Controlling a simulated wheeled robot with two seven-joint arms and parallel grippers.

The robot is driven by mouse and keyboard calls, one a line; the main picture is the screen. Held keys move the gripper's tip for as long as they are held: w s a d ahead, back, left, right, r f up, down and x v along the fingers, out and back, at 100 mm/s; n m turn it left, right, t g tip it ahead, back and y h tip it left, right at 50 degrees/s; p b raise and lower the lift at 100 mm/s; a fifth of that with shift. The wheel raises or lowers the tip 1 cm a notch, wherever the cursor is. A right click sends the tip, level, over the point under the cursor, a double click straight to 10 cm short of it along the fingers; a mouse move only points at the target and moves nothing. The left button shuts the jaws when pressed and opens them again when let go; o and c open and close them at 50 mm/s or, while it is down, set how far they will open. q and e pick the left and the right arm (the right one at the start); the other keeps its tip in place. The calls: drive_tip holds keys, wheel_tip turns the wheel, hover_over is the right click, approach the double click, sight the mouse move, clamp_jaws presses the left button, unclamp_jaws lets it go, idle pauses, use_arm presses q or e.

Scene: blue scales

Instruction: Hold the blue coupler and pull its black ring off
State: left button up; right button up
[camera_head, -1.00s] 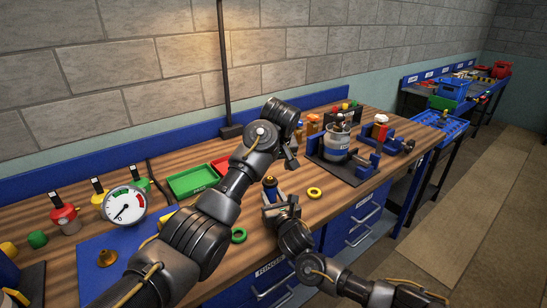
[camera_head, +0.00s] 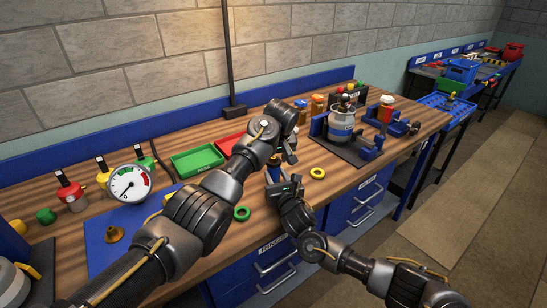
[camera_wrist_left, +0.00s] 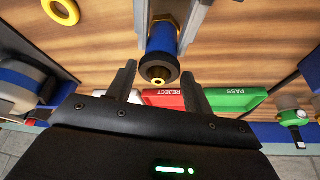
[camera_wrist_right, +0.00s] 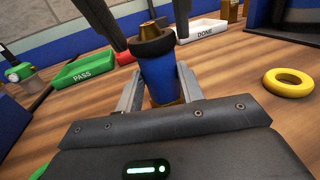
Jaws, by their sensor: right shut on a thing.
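The blue coupler (camera_wrist_right: 160,78) stands upright with a black ring (camera_wrist_right: 152,41) around its upper part and a brass tip above it. My right gripper (camera_wrist_right: 160,88) is shut on the blue body below the ring. My left gripper (camera_wrist_left: 160,80) is open above the coupler. In the left wrist view the black ring (camera_wrist_left: 159,70) and blue body (camera_wrist_left: 161,38) lie ahead of and between its fingers. In the right wrist view the left fingers reach down on both sides of the ring, apart from it. In the head view the arms mostly hide the coupler (camera_head: 273,173).
A yellow ring (camera_head: 317,173) and a green ring (camera_head: 242,213) lie on the bench. A green PASS tray (camera_head: 197,160), a red REJECT tray (camera_head: 232,143) and a white DONE tray (camera_wrist_right: 204,30) are close by. A vise fixture (camera_head: 345,140) stands to the right.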

sight(274, 161)
use_arm(q)
drive_tip(key=c, duration=0.6)
drive_tip(key=shift+o, duration=0.2)
drive_tip(key=shift+r, duration=0.2)
drive_tip(key=shift+r, duration=2.35)
use_arm(e)
drive_tip(key=o, duration=1.2)
drive_tip(key=v, duration=1.2)
drive_tip(key=shift+w, duration=0.1)
